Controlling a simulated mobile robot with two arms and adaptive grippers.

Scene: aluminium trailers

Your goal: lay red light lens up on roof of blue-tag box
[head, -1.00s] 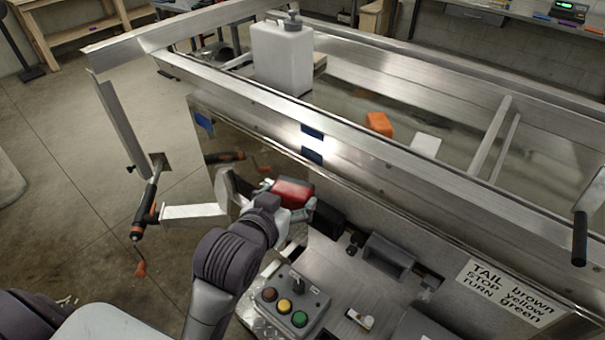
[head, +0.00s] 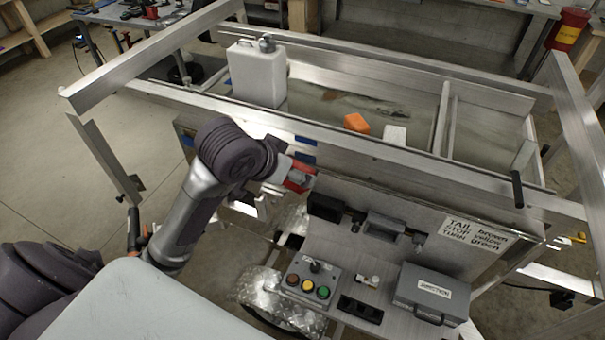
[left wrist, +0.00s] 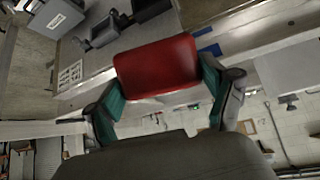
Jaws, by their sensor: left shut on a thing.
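My left gripper (head: 291,180) is shut on the red light (head: 301,175), held in the air by the near side wall of the aluminium trailer. In the left wrist view the red light (left wrist: 157,68) sits between both fingers (left wrist: 160,88), its broad red face toward the camera. Blue patches (head: 305,141) mark the trailer wall behind the gripper; they also show in the left wrist view (left wrist: 208,50). I cannot make out a box with a blue tag for certain. My right gripper is not in view.
A white jug (head: 257,75), an orange block (head: 356,123) and a pale block (head: 396,136) are in the trailer. The trailer's top rail (head: 360,146) runs behind the gripper.

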